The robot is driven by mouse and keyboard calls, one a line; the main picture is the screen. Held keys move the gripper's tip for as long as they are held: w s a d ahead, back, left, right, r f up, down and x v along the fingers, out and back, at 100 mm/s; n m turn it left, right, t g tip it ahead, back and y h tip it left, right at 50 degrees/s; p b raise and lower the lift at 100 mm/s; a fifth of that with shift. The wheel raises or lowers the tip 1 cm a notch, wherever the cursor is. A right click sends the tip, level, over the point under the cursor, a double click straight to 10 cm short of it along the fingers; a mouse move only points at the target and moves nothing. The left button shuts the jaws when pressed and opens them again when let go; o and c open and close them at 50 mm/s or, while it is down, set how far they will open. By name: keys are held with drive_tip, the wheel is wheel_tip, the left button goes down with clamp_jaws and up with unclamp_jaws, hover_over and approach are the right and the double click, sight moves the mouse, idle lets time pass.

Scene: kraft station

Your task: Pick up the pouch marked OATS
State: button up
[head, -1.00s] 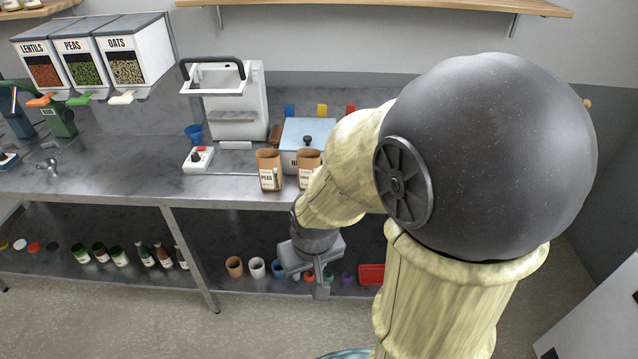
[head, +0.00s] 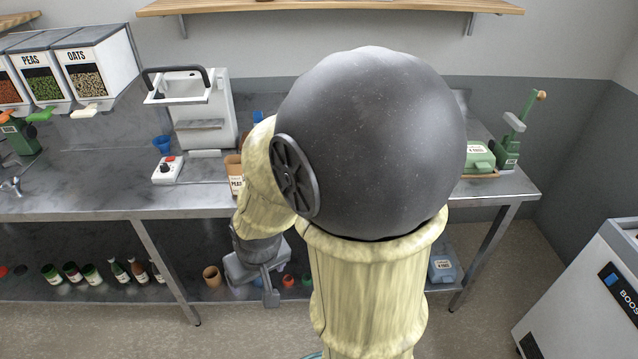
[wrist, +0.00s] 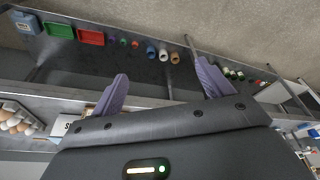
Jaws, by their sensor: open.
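No pouch that I can read as OATS shows. A brown paper pouch marked PEAS (head: 236,178) stands upright near the counter's front edge in the head view, partly covered by my arm. Any pouch to its right is hidden behind my arm. The word OATS is readable on a white dispenser bin (head: 88,78) at the upper left. My gripper (head: 270,292) hangs low in front of the counter, over the lower shelf's area in the picture. In the wrist view my gripper (wrist: 162,85) is open, with nothing between its two purple fingers.
The metal counter (head: 95,195) has a white machine (head: 208,115) and a red-buttoned switch box (head: 167,170) on it. Green equipment (head: 508,145) stands at the right end. The lower shelf holds bottles and cups (head: 212,276). Red (wrist: 90,37) and green trays (wrist: 59,31) show in the wrist view.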

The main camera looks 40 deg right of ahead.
drive_tip(key=shift+o, duration=0.7)
drive_tip(key=w+d+f+m+t+h+b, duration=0.1)
drive_tip(key=w+d+f+m+t+b, duration=0.1)
drive_tip(key=w+d+f, duration=0.2)
drive_tip(key=shift+w+d+t, duration=0.4)
drive_tip(key=shift+w+d, duration=0.15)
drive_tip(key=shift+w, duration=0.7)
drive_tip(key=w+d+m+t+h+b, duration=0.2)
drive_tip(key=w+d+t+h+b, duration=0.1)
drive_tip(key=d, duration=0.7)
drive_tip(key=w+d+m+t+h+b, duration=0.2)
drive_tip(key=w+d+t+h+b, duration=0.1)
drive_tip(key=d, duration=0.7)
drive_tip(key=f+t+h+b, duration=0.1)
drive_tip(key=t+h, duration=0.1)
drive_tip(key=t, duration=0.1)
drive_tip(key=shift+w+d+h, duration=0.2)
drive_tip(key=shift+h, duration=0.1)
